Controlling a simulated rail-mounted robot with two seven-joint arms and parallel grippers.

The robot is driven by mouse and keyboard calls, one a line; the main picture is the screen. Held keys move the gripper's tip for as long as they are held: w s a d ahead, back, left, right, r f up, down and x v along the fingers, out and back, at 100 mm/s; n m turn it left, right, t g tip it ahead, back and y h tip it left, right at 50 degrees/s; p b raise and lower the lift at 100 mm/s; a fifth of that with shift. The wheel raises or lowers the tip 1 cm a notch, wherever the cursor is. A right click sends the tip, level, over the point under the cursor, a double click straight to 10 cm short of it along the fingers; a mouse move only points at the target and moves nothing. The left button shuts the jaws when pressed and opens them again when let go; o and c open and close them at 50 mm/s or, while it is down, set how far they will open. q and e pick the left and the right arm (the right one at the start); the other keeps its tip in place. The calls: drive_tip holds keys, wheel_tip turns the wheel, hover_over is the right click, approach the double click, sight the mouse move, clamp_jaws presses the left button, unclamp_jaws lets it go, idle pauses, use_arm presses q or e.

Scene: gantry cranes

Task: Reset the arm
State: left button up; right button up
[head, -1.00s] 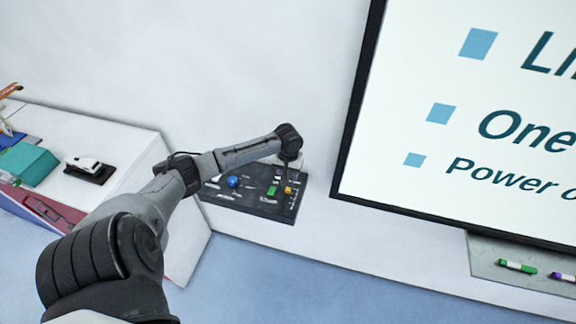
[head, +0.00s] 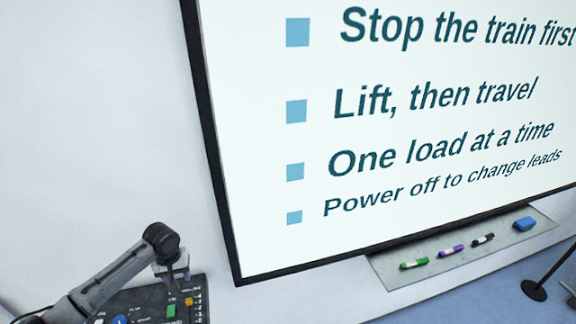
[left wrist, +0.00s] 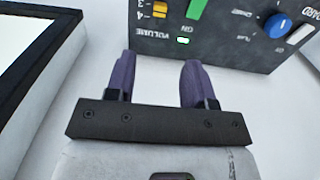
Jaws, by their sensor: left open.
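My left arm comes in from the lower left of the head view, and its gripper (head: 172,274) hangs over a dark control panel (head: 150,302). In the left wrist view the two purple fingers of my left gripper (left wrist: 152,82) stand apart with nothing between them. The panel (left wrist: 230,50) shows beyond the fingertips, with a blue knob (left wrist: 277,26), a green switch (left wrist: 196,9), a lit green lamp (left wrist: 183,40) and a yellow slider (left wrist: 160,10) by the word VOLUME. The fingers look apart from these controls. My right gripper is not in view.
A large black-framed screen (head: 420,120) with text lines fills the right of the head view. Below it, a ledge (head: 385,268) holds a green marker (head: 413,264), a purple marker (head: 451,251), a black marker (head: 483,239) and a blue eraser (head: 524,223). The wall left of the screen is bare.

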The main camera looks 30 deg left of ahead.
use_arm(q)
drive_tip(key=w+d+r+m+t+y, duration=0.25)
drive_tip(key=r+m+y, duration=0.2)
drive_tip(key=m, duration=0.55)
drive_tip(key=d+r+m+t+p, duration=0.1)
drive_tip(key=d+r+m+t, duration=0.25)
drive_tip(key=d, duration=0.85)
drive_tip(key=s+d+f+t+h+p, duration=0.1)
drive_tip(key=s+d+h+p, duration=0.2)
drive_tip(key=s+d, duration=0.85)
drive_tip(key=s+d+f+n+g+h+p, duration=0.1)
drive_tip(key=s+d+f+n+g, duration=0.1)
drive_tip(key=s+d+f, duration=0.3)
drive_tip(key=s+d+g, duration=0.1)
drive_tip(key=s+d, duration=0.2)
drive_tip(key=s, duration=0.3)
drive_tip(key=shift+d+h+p, duration=0.25)
drive_tip(key=shift+h+p, duration=0.1)
drive_tip(key=shift+p, duration=0.05)
